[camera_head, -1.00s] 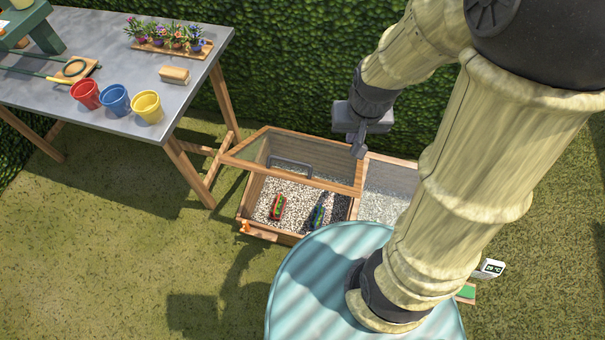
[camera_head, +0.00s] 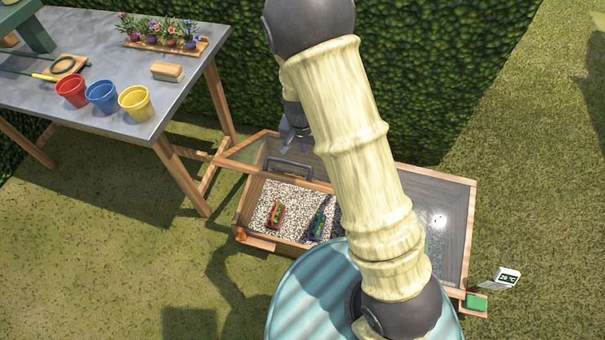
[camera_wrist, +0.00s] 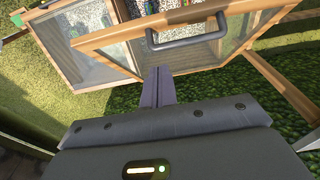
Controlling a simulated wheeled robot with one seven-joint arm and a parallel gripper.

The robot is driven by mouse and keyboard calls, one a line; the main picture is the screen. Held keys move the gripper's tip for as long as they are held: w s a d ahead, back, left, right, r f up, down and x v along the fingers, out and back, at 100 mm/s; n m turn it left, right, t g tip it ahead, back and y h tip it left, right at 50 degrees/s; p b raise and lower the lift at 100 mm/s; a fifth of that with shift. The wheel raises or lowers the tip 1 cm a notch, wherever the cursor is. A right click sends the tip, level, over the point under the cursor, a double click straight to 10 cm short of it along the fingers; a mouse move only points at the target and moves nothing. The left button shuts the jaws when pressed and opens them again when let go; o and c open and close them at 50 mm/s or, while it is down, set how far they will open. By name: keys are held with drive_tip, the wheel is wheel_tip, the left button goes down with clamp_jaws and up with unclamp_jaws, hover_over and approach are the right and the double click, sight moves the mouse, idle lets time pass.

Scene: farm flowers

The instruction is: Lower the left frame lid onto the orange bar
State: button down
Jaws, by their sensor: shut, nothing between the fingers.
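The left frame lid (camera_head: 243,151) is a wood-rimmed clear panel with a grey handle (camera_head: 290,165). It stands raised at a tilt over the left bay of the wooden cold frame. An orange piece (camera_head: 241,234), which looks like the end of the orange bar, sits at the frame's front left corner. My gripper (camera_wrist: 158,72) is shut and empty. In the wrist view its fingertips appear just below the lid's rim (camera_wrist: 120,27) and handle (camera_wrist: 188,39); whether they touch is unclear. In the head view my arm hides part of the lid and gripper.
The right lid (camera_head: 455,205) lies flat, with a green block (camera_head: 477,303) at its front corner and a thermometer display (camera_head: 507,277) nearby. A red-green item (camera_head: 277,214) and a dark item (camera_head: 318,222) lie on gravel. A potting table (camera_head: 120,60) stands left; a hedge is behind.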

drive_tip(key=shift+f, duration=0.1)
hover_over(303, 180)
drive_tip(key=w, duration=0.2)
drive_tip(key=f, duration=1)
drive_tip(key=shift+s+d+b, duration=0.25)
drive_tip(key=shift+d+b, duration=0.1)
drive_tip(key=shift+d, duration=0.05)
drive_tip(key=shift+s+a+f, duration=0.25)
drive_tip(key=shift+s+f, duration=0.25)
drive_tip(key=shift+f, duration=0.1)
drive_tip(key=shift+s+a+f, duration=0.25)
drive_tip(key=shift+s+f, duration=0.25)
drive_tip(key=shift+f, duration=0.1)
drive_tip(key=shift+s+f, duration=0.1)
drive_tip(key=shift+f, duration=0.1)
